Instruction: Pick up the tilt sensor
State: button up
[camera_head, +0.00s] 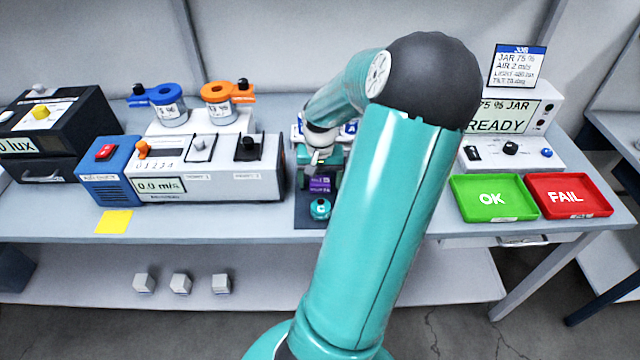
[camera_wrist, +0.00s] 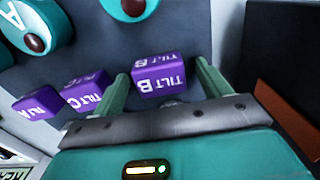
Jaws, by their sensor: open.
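Several purple tilt sensor blocks lie in a row on a dark mat (camera_head: 308,222). In the wrist view, the block labelled TILT B (camera_wrist: 158,75) appears between the fingers of my gripper (camera_wrist: 161,72). The gripper is open, with a finger on either side of it; I cannot tell whether either touches. The block labelled TILT C (camera_wrist: 88,92) lies to the left, outside the fingers. A third purple block (camera_wrist: 38,103) is farther left, its label partly readable, ending in A. In the head view, a purple block (camera_head: 320,185) shows below my gripper (camera_head: 322,168); my arm hides much around it.
Teal round pieces with brown centres, one marked A (camera_wrist: 18,28), another (camera_wrist: 130,8), lie near the blocks. An air-speed box (camera_head: 205,185) stands left of the mat. A green OK tray (camera_head: 490,198) and red FAIL tray (camera_head: 568,196) are at right.

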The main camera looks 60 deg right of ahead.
aim_at(320, 180)
jog(key=shift+f, duration=0.1)
jog(key=shift+c, duration=0.5)
jog(key=c, duration=1)
notch_tip(320, 180, up, 10)
jog(key=shift+r, duration=0.1)
